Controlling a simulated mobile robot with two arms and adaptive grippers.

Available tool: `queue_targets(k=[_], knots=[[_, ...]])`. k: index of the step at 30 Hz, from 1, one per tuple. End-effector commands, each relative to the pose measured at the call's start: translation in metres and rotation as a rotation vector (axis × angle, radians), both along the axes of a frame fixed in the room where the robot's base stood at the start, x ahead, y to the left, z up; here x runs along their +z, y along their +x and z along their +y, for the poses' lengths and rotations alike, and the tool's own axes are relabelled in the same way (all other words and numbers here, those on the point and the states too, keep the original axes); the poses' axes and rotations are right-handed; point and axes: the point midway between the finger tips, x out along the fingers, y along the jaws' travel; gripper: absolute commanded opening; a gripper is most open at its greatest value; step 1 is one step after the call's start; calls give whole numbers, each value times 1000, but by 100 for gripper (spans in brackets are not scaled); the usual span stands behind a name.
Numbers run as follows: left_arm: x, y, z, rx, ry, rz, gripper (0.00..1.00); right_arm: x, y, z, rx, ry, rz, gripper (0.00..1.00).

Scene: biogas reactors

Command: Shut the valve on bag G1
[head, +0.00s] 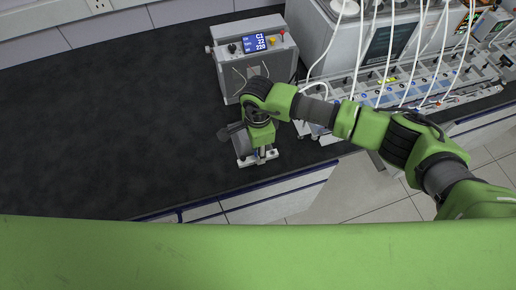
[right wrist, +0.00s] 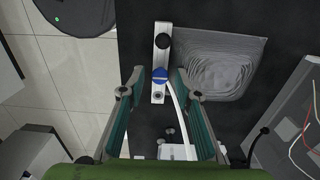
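In the right wrist view a grey, ridged bag (right wrist: 222,65) lies on the dark bench. Beside it is a pale bracket (right wrist: 158,60) with a black knob (right wrist: 163,41) and a round blue valve knob (right wrist: 160,75) bearing a light line. A white tube (right wrist: 180,101) runs from near the blue knob. My right gripper (right wrist: 158,80) is open, its fingers either side of the blue knob, with gaps on both sides. In the head view the right gripper (head: 258,150) covers most of the bracket and bag. No G1 label is readable. My left gripper is out of view.
A grey box with a blue display (head: 256,43) stands behind the right gripper. Right of it is a reactor unit (head: 390,45) with several white tubes and a row of fittings (head: 440,85). The dark bench (head: 110,110) is clear to the left.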

Motion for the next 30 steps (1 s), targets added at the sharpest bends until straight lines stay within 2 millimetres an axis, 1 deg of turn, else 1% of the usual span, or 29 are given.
queue_targets(k=[1,3,11,17,23,30], knots=[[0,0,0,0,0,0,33,0,0,0,0,0,0,15],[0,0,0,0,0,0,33,0,0,0,0,0,0,0],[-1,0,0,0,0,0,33,0,0,0,-7,0,-1,0],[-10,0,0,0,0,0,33,-1,1,0,-63,1,-2,0],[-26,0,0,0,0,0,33,-3,1,0,-191,1,-2,0],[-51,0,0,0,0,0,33,-4,1,0,-411,2,-3,0]])
